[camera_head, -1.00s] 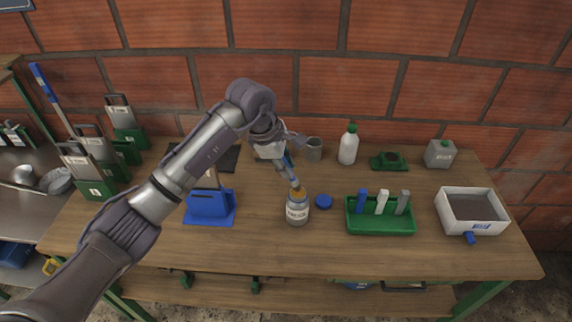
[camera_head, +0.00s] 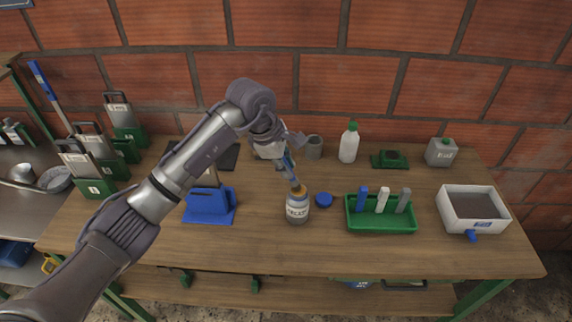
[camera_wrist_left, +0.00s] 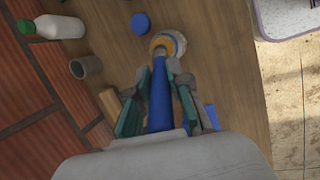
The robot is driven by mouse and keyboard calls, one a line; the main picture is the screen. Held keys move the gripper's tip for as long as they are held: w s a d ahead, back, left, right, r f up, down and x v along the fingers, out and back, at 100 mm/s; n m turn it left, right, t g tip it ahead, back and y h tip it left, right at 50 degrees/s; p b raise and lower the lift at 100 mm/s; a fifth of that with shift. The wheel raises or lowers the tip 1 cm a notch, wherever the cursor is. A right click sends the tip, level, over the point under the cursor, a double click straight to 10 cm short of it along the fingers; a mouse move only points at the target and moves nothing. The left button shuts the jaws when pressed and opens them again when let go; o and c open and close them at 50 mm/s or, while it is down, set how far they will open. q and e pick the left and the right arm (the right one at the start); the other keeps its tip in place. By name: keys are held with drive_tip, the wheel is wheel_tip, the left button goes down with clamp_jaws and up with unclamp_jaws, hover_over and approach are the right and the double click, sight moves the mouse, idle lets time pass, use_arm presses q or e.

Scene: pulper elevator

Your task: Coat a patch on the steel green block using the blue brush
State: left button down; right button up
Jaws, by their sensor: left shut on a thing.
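My left gripper (camera_head: 284,150) is shut on the blue brush (camera_head: 289,164) and holds it tilted over the jar. In the left wrist view the blue brush handle (camera_wrist_left: 160,102) lies between the fingers of my left gripper (camera_wrist_left: 158,85). The brush's lower end is at the mouth of the open labelled jar (camera_head: 297,208), which also shows in the wrist view (camera_wrist_left: 176,40). The bristles are hidden there. A green block (camera_head: 390,160) with a dark top lies at the back right of the bench, apart from the brush. My right gripper is not in view.
A blue lid (camera_head: 324,200) lies right of the jar. A green tray (camera_head: 381,226) with upright tools, a white tray (camera_head: 473,214), a white bottle (camera_head: 348,145), a grey cup (camera_head: 314,148) and a blue holder (camera_head: 209,206) stand around. The front bench top is clear.

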use_arm(q)
drive_tip(key=shift+f+b, duration=0.2)
drive_tip(key=shift+b, duration=0.15)
idle(1.2)
drive_tip(key=shift+w+r+p, duration=0.1)
drive_tip(key=shift+r+p, duration=0.45)
drive_tip(key=shift+r, duration=0.75)
drive_tip(key=shift+r+p, duration=0.85)
drive_tip(key=shift+r, duration=1.45)
